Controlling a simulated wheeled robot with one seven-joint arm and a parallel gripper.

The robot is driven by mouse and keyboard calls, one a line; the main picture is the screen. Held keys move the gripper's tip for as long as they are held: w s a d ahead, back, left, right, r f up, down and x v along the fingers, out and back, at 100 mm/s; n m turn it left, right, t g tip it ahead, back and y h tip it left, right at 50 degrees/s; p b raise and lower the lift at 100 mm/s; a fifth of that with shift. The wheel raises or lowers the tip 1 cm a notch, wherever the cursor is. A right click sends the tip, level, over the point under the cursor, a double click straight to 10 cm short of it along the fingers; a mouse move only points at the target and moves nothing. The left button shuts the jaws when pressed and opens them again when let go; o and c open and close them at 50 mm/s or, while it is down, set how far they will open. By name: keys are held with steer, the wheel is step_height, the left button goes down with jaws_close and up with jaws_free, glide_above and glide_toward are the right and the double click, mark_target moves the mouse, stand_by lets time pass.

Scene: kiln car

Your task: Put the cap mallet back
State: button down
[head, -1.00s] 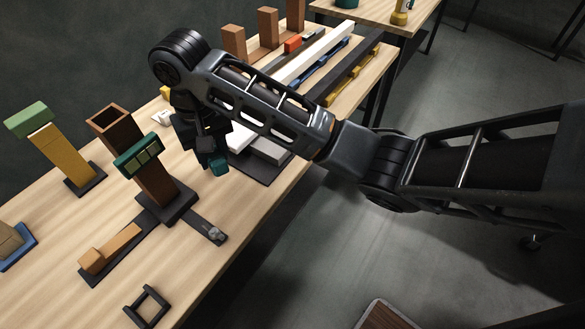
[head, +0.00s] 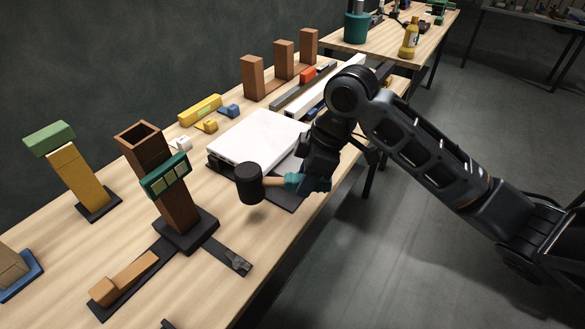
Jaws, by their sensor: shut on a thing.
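The cap mallet (head: 251,184) has a black cylindrical head and a light wooden handle with a teal grip. My gripper (head: 306,184) is shut on the handle at its teal part. The mallet is held roughly level, its head pointing left, and appears to be above the table beside the white slab. My dark wrist hides part of the grip and the fingers. I cannot tell for sure which spot is the mallet's place.
A white slab (head: 259,136) lies on a dark base behind the mallet. A brown hollow post (head: 176,196) with a green block stands left, a yellow post (head: 72,172) farther left. Several brown posts (head: 284,62) stand at the back. Bare wood (head: 262,234) lies in front of the mallet.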

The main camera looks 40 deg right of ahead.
steer(key=shift+w+d+n, duration=0.1)
steer(key=shift+d+n, duration=0.05)
steer(key=shift+n, duration=0.35)
steer(key=shift+f+b, duration=0.15)
steer(key=shift+b, duration=0.15)
steer(key=shift+f+b, duration=2.4)
steer(key=shift+f, duration=0.4)
steer(key=shift+f+y+b, duration=0.3)
steer(key=shift+f+b, duration=0.35)
steer(key=c, duration=0.6)
jaws_free()
steer(key=shift+c, duration=0.2)
steer(key=shift+d+r, duration=0.1)
steer(key=shift+r, duration=0.1)
